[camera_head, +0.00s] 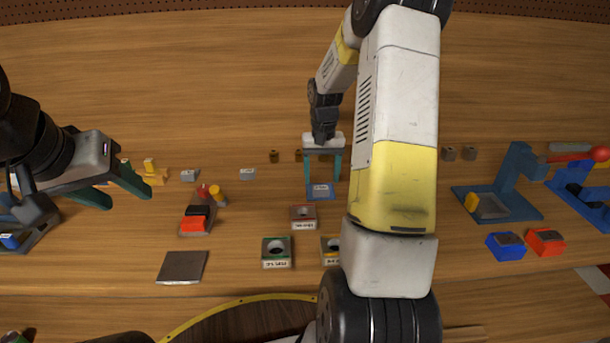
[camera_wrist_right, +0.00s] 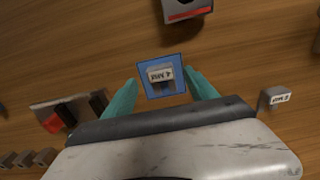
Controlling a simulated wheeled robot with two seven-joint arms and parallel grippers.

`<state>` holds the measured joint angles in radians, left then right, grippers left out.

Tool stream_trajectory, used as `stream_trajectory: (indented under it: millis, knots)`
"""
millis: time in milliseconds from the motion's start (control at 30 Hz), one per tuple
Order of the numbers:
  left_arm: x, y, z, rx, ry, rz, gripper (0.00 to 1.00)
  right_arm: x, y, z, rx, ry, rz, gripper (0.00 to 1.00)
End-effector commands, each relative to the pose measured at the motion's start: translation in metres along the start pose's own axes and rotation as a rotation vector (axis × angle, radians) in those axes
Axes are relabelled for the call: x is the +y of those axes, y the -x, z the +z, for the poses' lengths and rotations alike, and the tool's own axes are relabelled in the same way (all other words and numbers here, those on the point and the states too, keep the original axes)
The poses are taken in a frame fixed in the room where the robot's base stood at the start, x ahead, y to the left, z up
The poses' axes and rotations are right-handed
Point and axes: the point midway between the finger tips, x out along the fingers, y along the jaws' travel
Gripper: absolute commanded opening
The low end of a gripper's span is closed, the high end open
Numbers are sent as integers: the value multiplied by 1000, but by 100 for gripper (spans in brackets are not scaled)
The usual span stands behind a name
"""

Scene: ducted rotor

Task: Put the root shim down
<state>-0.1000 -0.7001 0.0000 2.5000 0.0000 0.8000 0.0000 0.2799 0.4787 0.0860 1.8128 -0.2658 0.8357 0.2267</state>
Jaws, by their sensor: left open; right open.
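A small grey shim block (camera_head: 320,188) with a white label sits on a blue square pad (camera_head: 312,196). In the right wrist view the shim (camera_wrist_right: 160,74) reads 4 MM and lies within the pad (camera_wrist_right: 146,88). My right gripper (camera_head: 322,178) is open, pointing down, its teal fingers on either side of the shim. In the right wrist view the fingers (camera_wrist_right: 161,86) show gaps to the shim. My left gripper (camera_head: 114,192) is open and empty over the left of the table. Two more grey labelled blocks (camera_head: 248,174) (camera_head: 189,175) lie left of the pad.
Labelled blocks with holes, red (camera_head: 304,224) and green (camera_head: 277,264), stand in front of the pad. A grey plate (camera_head: 182,267) and a holder with red and black parts (camera_head: 193,227) lie left. A blue fixture (camera_head: 520,178) stands right. My right arm hides part of the table.

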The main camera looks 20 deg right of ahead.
Motion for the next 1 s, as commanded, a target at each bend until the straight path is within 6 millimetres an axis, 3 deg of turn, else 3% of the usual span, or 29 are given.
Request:
stream_trajectory:
  millis: [200,433,567,667,800,1000]
  knots:
    - [0,0,0,0,0,0,50,0,46,0,4,1,-1,66]
    - [0,0,0,0,0,0,50,0,71,0,3,1,0,66]
    - [0,0,0,0,0,0,50,-8,93,12,34,21,-8,66]
    - [0,0,0,0,0,0,50,-20,124,37,90,52,-25,66]
    - [0,0,0,0,0,0,50,-40,169,88,193,113,-64,66]
    - [0,0,0,0,0,0,50,-59,206,170,340,197,-135,66]
